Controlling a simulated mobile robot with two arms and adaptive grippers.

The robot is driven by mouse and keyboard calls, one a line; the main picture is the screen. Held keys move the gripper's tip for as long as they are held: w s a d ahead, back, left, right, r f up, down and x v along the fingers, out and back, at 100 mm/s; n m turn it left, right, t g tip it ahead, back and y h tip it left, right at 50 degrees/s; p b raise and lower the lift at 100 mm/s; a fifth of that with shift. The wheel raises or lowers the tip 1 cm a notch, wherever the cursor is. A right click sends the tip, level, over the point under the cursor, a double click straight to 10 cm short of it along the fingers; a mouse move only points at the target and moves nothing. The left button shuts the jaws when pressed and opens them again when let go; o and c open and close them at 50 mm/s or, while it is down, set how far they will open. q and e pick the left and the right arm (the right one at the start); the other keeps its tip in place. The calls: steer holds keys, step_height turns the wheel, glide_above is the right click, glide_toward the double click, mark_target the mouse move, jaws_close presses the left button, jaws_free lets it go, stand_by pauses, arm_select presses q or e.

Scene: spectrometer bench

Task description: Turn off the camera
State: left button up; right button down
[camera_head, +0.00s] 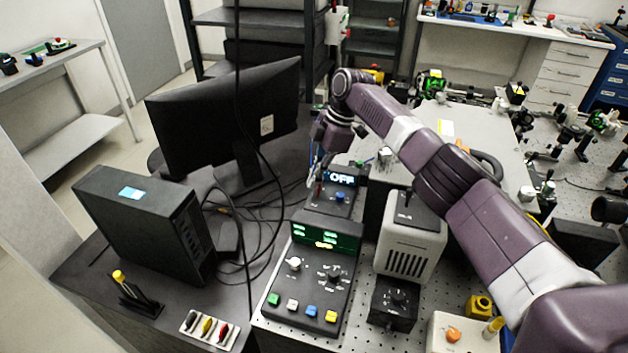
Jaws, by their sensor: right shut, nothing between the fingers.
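My right arm comes in from the right, and its gripper (316,177) points down beside a small dark control box (328,205). The fingers are shut and hold nothing. The display (342,179) on this box is lit and reads "OFF". A blue button (340,195) and a small red part show on its face. The fingertips are at the left side of the box; I cannot tell whether they touch it. I cannot tell which device is the camera. My left gripper is not in view.
A larger control panel (312,280) with green readouts, knobs and coloured buttons stands in front. A grey vented box (408,240) is to its right. A monitor (232,110) and a computer tower (143,222) stand left, with loose cables (240,215) between them and the panel.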

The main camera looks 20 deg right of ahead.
steer(key=shift+s+r, duration=0.1)
steer(key=shift+r, duration=0.25)
steer(key=shift+r+p, duration=0.55)
steer(key=shift+p, duration=0.2)
steer(key=shift+a, duration=0.1)
